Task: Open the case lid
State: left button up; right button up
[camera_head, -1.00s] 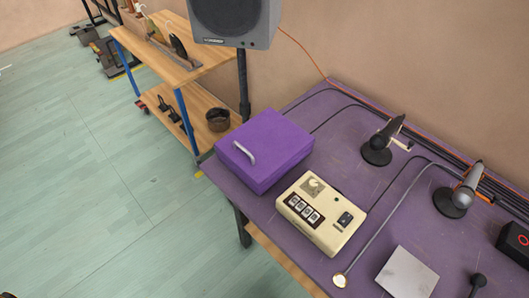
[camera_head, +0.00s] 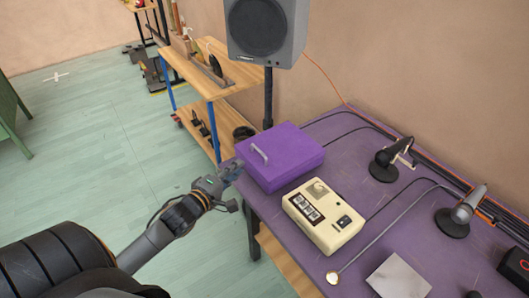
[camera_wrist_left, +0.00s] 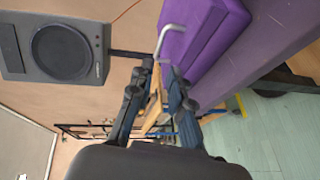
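The purple case (camera_head: 290,155) sits on the purple table with its lid down. A pale bent handle (camera_head: 259,153) is on the left part of its top. My left gripper (camera_head: 232,168) is just left of the case, near the handle's side. In the left wrist view the gripper (camera_wrist_left: 158,70) is open, its two fingers apart with nothing between them. The handle (camera_wrist_left: 168,38) shows just past the fingertips, and the purple case (camera_wrist_left: 212,40) lies to the right. I cannot tell whether the fingers touch anything. My right gripper is not in view.
A cream drum machine (camera_head: 323,215) stands in front of the case. Two microphones (camera_head: 387,163) (camera_head: 462,210) and a silver plate (camera_head: 398,277) are further right on the table (camera_head: 375,232). A speaker (camera_head: 265,30) stands behind, beside a wooden shelf (camera_head: 208,85).

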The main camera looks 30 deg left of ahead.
aim_at(259, 150)
pick_arm(q)
jog(key=w, duration=0.4)
jog(key=w+f, duration=0.1)
jog(key=w, duration=0.3)
jog(key=w+f+p, duration=0.1)
jog(key=w, duration=0.3)
jog(key=shift+w, duration=0.15)
jog(key=shift+f, duration=0.1)
grip_shut()
